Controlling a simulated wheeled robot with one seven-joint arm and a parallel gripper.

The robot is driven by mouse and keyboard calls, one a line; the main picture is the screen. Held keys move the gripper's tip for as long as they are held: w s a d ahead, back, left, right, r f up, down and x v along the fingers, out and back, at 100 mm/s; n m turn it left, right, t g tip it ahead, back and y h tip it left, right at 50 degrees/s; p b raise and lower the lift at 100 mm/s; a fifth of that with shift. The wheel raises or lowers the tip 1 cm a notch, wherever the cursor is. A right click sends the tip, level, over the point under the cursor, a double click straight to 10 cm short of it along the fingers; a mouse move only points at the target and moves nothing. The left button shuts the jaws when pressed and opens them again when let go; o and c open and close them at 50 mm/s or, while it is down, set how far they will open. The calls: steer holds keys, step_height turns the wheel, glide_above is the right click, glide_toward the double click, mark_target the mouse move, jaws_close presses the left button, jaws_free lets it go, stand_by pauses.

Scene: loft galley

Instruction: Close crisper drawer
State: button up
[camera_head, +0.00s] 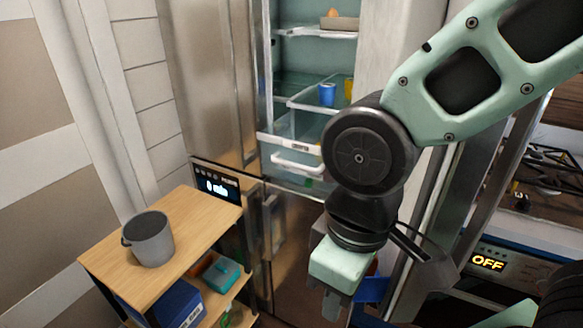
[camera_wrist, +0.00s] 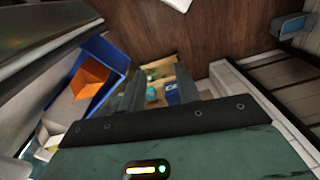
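The fridge stands open in the head view, with clear drawers low in its compartment. A clear drawer with a white handle (camera_head: 297,163) sticks out at the front, below a white-edged drawer or shelf front (camera_head: 288,143). I cannot tell for certain which is the crisper drawer. My gripper (camera_head: 334,304) hangs low in front of and to the right of the drawers, pointing down and apart from them. In the wrist view my gripper (camera_wrist: 158,92) shows two separated fingers with nothing between them. The drawers cannot be made out in the wrist view.
A wooden shelf cart (camera_head: 188,232) with a grey pot (camera_head: 150,239) stands at the left. A blue bin (camera_wrist: 117,57) with an orange item is near my gripper. The stove (camera_head: 515,262) is at the right. My arm covers the fridge's right side.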

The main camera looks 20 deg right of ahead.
steer(key=shift+w+a+f+n+g+h, duration=0.2)
steer(key=shift+w+f+n, duration=0.15)
steer(key=shift+w+f, duration=0.25)
steer(key=shift+w+a+f+n+g+h, duration=0.2)
steer(key=shift+w+f+n, duration=0.15)
steer(key=shift+w+f, duration=0.2)
jaws_close()
steer(key=n+t+h+b, duration=0.2)
steer(key=n+t+h, duration=1.15)
steer(key=n, duration=0.45)
glide_toward(285, 169)
steer(key=s+a+r, duration=0.3)
steer(key=s, duration=0.3)
steer(key=shift+y, duration=0.45)
steer(key=p+x, duration=0.4)
steer(key=x, duration=0.9)
steer(key=shift+d+r, duration=0.1)
